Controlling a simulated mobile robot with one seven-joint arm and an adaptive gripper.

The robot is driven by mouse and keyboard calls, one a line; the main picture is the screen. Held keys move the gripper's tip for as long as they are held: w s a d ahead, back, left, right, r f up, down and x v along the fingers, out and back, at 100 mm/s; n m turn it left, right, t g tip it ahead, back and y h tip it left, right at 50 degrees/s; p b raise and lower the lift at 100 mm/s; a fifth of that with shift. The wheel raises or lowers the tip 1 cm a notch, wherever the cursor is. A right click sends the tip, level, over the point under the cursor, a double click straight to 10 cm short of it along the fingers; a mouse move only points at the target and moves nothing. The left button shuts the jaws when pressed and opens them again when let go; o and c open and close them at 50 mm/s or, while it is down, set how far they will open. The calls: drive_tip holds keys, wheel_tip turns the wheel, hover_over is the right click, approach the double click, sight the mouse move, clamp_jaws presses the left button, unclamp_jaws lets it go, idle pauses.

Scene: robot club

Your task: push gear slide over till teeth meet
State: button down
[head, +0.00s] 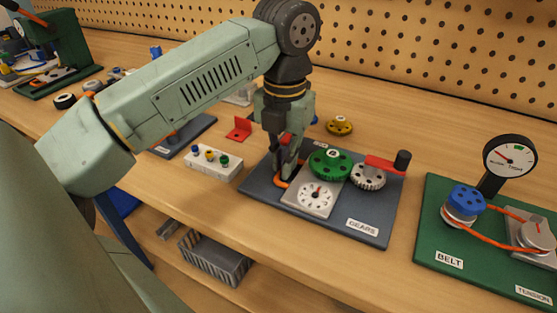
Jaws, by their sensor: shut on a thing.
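The dark gear board (262,191), labelled GEARS, lies on the workbench. A green gear (330,164) stands near its middle, and a grey gear (368,178) with a red crank arm (384,163) and black knob stands to its right. They look close together; I cannot tell whether their teeth meet. My gripper (287,174) points down over the board's left part, left of the green gear. It is shut on a part of the gear slide, mostly hidden by the fingers. Some orange (281,184) shows at the fingertips. A white dial plate (313,196) lies in front.
A green board (436,236) labelled BELT, with blue pulley and gauge (509,158), is to the right. A white block with coloured knobs (214,163) and a red bracket (239,129) are left. A yellow gear (339,126) lies behind. A pegboard wall closes the back.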

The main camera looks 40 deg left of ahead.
drive_tip(key=c, duration=2)
unclamp_jaws()
drive_tip(key=shift+o, duration=0.2)
wheel_tip(320, 180, up, 8)
drive_tip(key=shift+f, duration=0.25)
